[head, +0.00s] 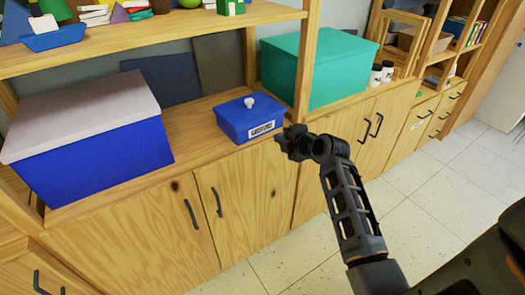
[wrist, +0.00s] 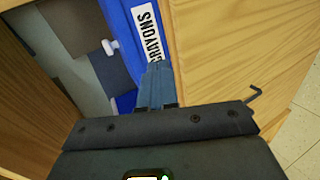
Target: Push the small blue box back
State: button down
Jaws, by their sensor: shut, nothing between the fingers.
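The small blue box (head: 249,116) sits near the front edge of the wooden counter in the head view. It has a white knob on its lid and a white label on its front. In the wrist view the same blue box (wrist: 122,22) shows its label reading CRAYONS. My gripper (head: 285,140) is at the box's front right corner in the head view. In the wrist view its fingers (wrist: 156,80) are together and overlap the box's front near the label. I cannot tell whether they touch it. Nothing is held.
A large blue box with a grey lid (head: 92,135) stands on the left. A teal box (head: 318,68) stands to the right behind a wooden post (head: 306,62). Dark panels (head: 218,62) lean against the back wall. Bare counter (head: 200,108) lies behind and left of the small box.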

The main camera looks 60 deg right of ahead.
aim_at(261, 131)
jog(key=shift+n, duration=0.3)
jog(key=b+x, duration=0.3)
jog(key=x, duration=0.4)
jog(key=shift+d+r, duration=0.1)
jog(key=shift+r, duration=0.05)
jog(key=shift+b+x, duration=0.9)
jog(key=shift+x, duration=0.15)
jog(key=shift+w+r, duration=0.15)
jog(key=shift+d, duration=0.1)
